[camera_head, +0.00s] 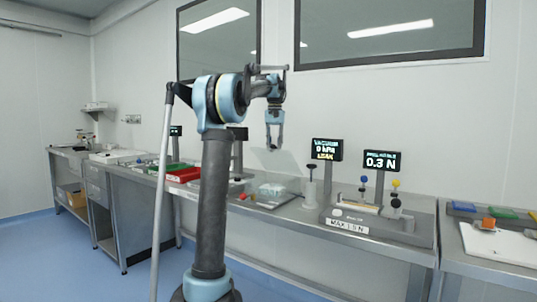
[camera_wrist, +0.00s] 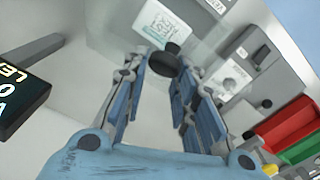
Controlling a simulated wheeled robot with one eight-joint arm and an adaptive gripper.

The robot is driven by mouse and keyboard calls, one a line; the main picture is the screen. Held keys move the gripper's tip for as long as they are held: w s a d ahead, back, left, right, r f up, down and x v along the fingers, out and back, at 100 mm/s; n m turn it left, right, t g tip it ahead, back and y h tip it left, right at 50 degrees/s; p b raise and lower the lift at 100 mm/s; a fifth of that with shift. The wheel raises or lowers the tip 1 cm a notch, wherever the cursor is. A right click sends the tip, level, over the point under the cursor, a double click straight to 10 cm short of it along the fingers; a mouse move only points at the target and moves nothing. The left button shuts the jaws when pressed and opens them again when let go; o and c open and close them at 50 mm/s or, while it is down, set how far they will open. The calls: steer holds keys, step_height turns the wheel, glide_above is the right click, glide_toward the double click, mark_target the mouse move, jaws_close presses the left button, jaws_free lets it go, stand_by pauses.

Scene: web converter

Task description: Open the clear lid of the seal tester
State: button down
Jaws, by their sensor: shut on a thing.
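The clear lid (camera_head: 288,160) of the seal tester is a see-through panel, raised and tilted above the tester's base (camera_head: 268,205) on the bench. My gripper (camera_head: 273,148) is at the lid's upper part. In the wrist view, my gripper (camera_wrist: 165,80) is shut on the lid's dark knob (camera_wrist: 165,60), which sits between the fingertips. A pale pack with teal print (camera_wrist: 163,25) shows beyond the knob. The tester's screen (camera_head: 326,150) reads vacuum 0 kPa and LEAK. It also shows at the left edge of the wrist view (camera_wrist: 20,95).
Right of the tester stand a pale cylinder post (camera_head: 310,190) and a machine with a 0.3 N screen (camera_head: 381,160). Red bins (camera_head: 184,175) and green ones are to the left. A wall with dark-framed windows (camera_head: 390,30) stands behind the bench.

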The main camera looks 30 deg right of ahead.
steer(key=w+d, duration=0.5)
steer(key=d, duration=0.8)
steer(key=shift+d+r, duration=0.15)
steer(key=shift+d, duration=0.2)
steer(key=c, duration=1.3)
jaws_free()
steer(key=shift+s, duration=0.1)
steer(key=shift+w+a, duration=0.1)
steer(key=shift+w, duration=0.1)
